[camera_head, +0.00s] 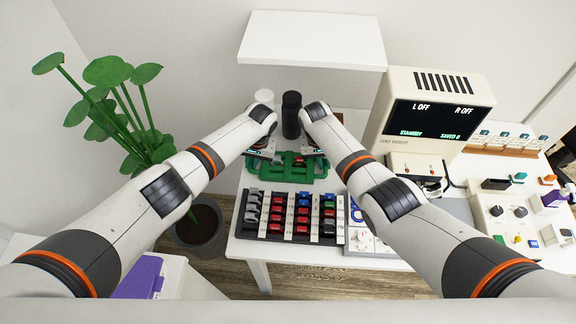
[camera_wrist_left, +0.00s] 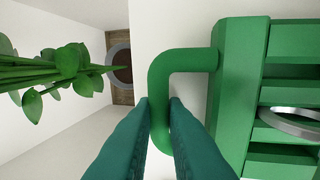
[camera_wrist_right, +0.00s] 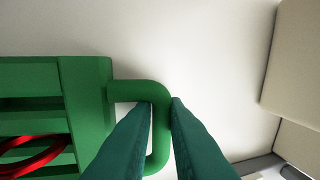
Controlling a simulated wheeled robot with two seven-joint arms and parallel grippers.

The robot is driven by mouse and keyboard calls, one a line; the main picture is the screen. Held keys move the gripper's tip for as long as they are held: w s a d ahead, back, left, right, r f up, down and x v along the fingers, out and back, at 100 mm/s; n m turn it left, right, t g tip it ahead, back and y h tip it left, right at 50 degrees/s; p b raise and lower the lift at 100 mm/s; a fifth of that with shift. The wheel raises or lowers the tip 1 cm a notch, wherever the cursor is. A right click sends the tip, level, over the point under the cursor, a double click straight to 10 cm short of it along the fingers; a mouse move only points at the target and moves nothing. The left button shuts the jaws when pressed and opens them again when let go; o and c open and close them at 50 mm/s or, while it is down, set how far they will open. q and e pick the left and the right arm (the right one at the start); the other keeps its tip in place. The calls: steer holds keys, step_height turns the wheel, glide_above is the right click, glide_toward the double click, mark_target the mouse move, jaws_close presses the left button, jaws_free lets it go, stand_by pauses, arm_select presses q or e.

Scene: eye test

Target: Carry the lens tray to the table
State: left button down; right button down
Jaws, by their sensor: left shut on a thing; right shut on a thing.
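The green lens tray (camera_head: 284,177) is over the back part of the white table (camera_head: 246,238), behind a rack of coloured pieces; I cannot tell whether it touches the table. My left gripper (camera_head: 268,158) is shut on its left handle, a green loop seen in the left wrist view (camera_wrist_left: 183,60). My right gripper (camera_head: 311,155) is shut on the right handle, seen in the right wrist view (camera_wrist_right: 150,90). A silver ring (camera_wrist_left: 290,122) and a red ring (camera_wrist_right: 35,158) lie in the tray. My forearms hide some of the table.
The rack (camera_head: 290,240) fills the table's front left. The lens reader (camera_head: 430,110) stands right. A potted plant (camera_head: 115,95) stands left.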

arm_select(q)
steer(key=shift+r, duration=0.1)
arm_select(e)
steer(key=shift+r, duration=0.15)
